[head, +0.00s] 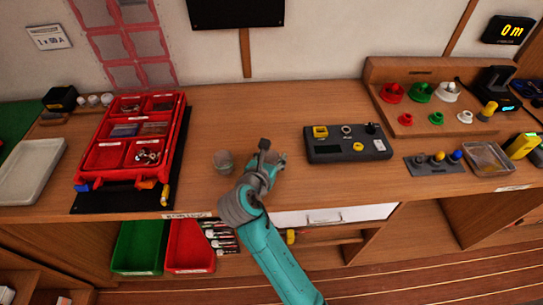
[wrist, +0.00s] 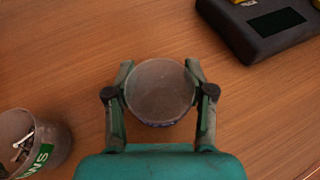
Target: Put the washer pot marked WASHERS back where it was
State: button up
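A round translucent pot (wrist: 160,88) sits between the fingers of my gripper (wrist: 158,80) in the wrist view. Both fingers lie against its sides. A bit of blue marking shows low on its near side, but I cannot read it. In the head view my gripper (head: 268,160) is over the middle of the bench, and the arm mostly hides this pot. A second pot (head: 223,160) stands just left of my gripper. In the wrist view that second pot (wrist: 32,140) holds metal pieces and has a green label ending in "WS".
A black device (head: 348,146) lies to the right of my gripper. A red compartment tray (head: 103,158) on a dark mat is to the left. A wooden stand (head: 425,75) with coloured terminals is at the back right. Bare bench lies behind my gripper.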

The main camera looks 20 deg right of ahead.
jog(key=shift+o, duration=1.3)
jog(key=shift+r, duration=0.15)
jog(key=v, duration=1.2)
jog(key=shift+a, duration=0.1)
